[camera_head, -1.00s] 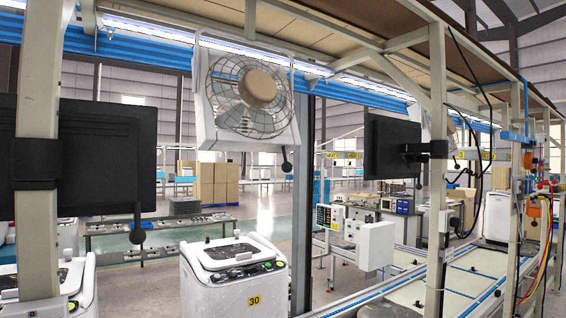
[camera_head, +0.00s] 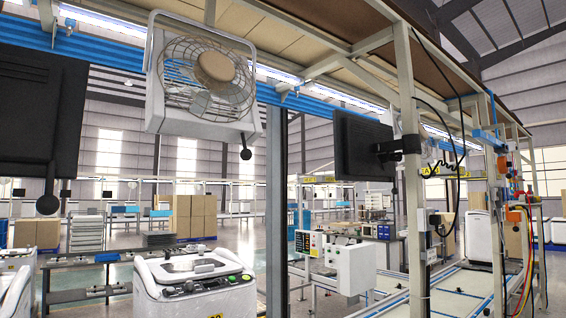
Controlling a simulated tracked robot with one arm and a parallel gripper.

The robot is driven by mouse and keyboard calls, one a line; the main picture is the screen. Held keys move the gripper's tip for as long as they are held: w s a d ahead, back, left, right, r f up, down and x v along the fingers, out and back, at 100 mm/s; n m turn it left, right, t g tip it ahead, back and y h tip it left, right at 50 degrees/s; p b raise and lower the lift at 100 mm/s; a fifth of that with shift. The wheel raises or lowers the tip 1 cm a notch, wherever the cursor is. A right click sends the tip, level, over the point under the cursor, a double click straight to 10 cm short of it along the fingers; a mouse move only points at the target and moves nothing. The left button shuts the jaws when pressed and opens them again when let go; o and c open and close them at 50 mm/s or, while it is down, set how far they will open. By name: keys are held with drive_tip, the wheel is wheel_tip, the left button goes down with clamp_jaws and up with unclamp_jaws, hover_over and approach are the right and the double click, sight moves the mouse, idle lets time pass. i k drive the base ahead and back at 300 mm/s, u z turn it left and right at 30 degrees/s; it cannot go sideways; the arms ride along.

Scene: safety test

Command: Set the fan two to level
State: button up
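A white box-framed fan (camera_head: 200,82) with a round wire guard and a beige hub hangs from the overhead rail, left of the picture's middle. It tilts in its bracket. A dark round knob (camera_head: 246,153) hangs on a short stem below its lower right corner. I cannot tell which fan is number two, as no label shows on it. My gripper is not in view.
Black monitors hang at left (camera_head: 40,105) and right (camera_head: 362,143) of the fan. A white wheeled machine (camera_head: 195,285) stands below it. A dark post (camera_head: 277,210) and beige frame posts (camera_head: 412,190) stand to the right. Cables hang at far right.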

sight(214, 68)
drive_tip(key=z, duration=0.5)
drive_tip(key=i, duration=1.95)
drive_tip(key=u, duration=0.7)
